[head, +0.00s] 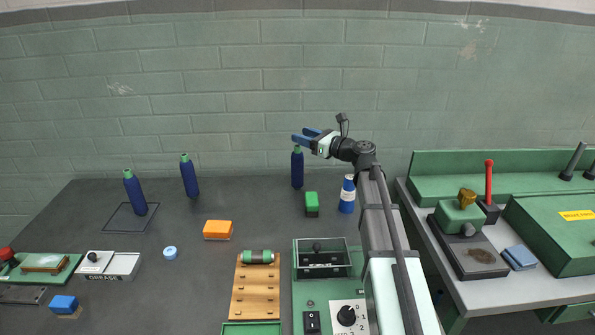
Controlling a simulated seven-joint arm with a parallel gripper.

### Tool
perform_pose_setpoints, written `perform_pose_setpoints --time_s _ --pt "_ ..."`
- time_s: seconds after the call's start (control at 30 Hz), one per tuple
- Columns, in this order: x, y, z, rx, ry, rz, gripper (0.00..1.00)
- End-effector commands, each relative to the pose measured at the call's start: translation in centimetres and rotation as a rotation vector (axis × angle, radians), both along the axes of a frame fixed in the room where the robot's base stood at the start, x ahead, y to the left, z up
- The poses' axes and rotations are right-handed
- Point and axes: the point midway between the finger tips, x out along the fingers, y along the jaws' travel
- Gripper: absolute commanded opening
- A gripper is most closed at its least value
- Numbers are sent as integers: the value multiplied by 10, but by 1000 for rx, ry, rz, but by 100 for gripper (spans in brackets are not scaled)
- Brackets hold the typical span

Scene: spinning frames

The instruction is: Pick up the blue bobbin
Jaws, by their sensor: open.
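Several tall dark blue pieces stand on the dark table, and three of them look like bobbins with green tops. One bobbin (297,170) stands upright near the back edge, just below my gripper in the picture. A second bobbin (189,176) stands further left, leaning slightly. A third bobbin (135,193) stands at the far left, tilted a little, by a marked square outline. My gripper (301,135) has blue fingers, points left and is open and empty. Its fingers appear above the nearest bobbin's top; I cannot tell the gap in depth.
A blue bottle with a white label (347,195) and a green block (312,204) stand close by on the right. An orange block (218,230), a wooden rack (255,290) and a control box (320,258) lie nearer. A side bench (510,285) holds tools. The wall is behind.

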Motion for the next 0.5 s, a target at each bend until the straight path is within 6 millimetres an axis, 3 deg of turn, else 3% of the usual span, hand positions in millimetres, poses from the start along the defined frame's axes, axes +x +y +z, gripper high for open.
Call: perform_pose_setpoints --time_s 0.27,0.5 --pt "0 0 -16 1 1 0 50" --pt "0 0 -48 1 2 0 50"
